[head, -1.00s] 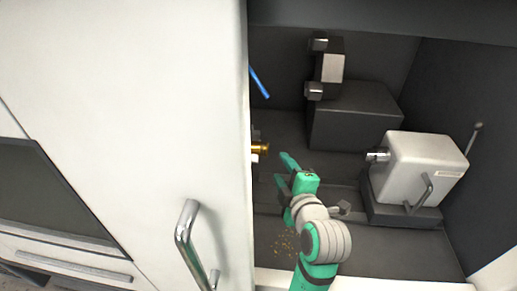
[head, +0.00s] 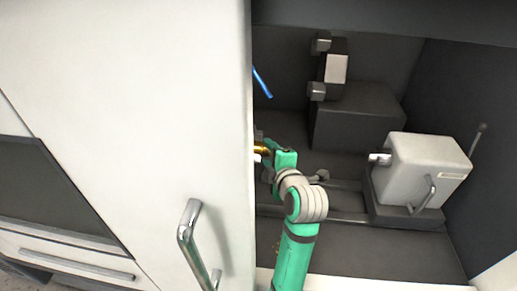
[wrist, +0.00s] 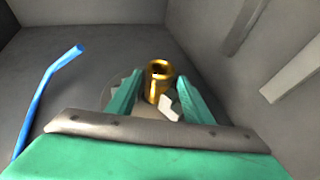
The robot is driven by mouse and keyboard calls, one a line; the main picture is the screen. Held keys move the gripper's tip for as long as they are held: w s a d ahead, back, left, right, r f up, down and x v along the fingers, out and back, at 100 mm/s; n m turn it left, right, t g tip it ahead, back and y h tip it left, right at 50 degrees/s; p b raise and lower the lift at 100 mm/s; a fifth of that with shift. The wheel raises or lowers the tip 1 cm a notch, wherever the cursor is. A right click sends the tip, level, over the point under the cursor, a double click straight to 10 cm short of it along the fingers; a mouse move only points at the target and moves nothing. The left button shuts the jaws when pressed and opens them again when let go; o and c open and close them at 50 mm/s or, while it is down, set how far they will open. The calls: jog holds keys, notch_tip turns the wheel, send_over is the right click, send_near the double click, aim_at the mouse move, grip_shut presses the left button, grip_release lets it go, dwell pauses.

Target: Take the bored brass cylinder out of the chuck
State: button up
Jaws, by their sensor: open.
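The bored brass cylinder (wrist: 158,82) sticks out of the chuck (wrist: 130,88), its bore facing the wrist camera. In the head view only a bit of the brass cylinder (head: 262,149) shows beside the door edge. My gripper (wrist: 155,92) is open, with one green finger on each side of the cylinder in the wrist view. I cannot tell whether either finger touches it. A pale chuck jaw (wrist: 169,106) shows by the right finger. In the head view my gripper (head: 268,160) is at the brass, its fingertips partly hidden. Most of the chuck is hidden behind the door there.
The white door (head: 130,110) with a metal handle (head: 190,235) covers the machine's left side. A blue hose (wrist: 45,90) hangs left of my gripper. A tool turret (head: 332,68) stands at the back, and a white tailstock (head: 425,165) stands on the right.

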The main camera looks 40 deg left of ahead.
jog(key=shift+x, duration=1.05)
grip_shut()
jog(key=shift+r, duration=0.1)
jog(key=shift+r, duration=0.15)
